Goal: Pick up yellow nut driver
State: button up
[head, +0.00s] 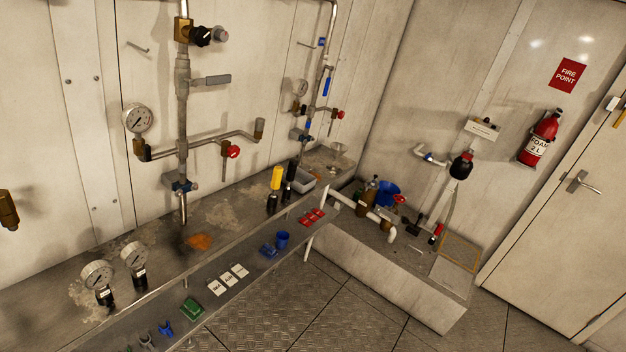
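The yellow nut driver (276,179) stands upright on the upper bench (222,222), its yellow handle at the top and a dark part below. A similar black-handled tool (291,173) stands close on its right. A grey tray (303,181) is just behind and to the right of these two. My gripper is not in view, and nothing in the frame touches the yellow nut driver.
Wall pipework with a gauge (138,118) and red-handled valve (233,151) rises behind the bench. Two loose gauges (97,276) stand at the bench's left. Floor (290,305) is clear.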

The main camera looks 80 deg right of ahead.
aim_at(276, 174)
jog(key=u, duration=0.25)
jog(key=k, duration=0.7)
jog(key=z, duration=1.6)
jog(key=i, duration=2.1)
jog(key=u, duration=0.05)
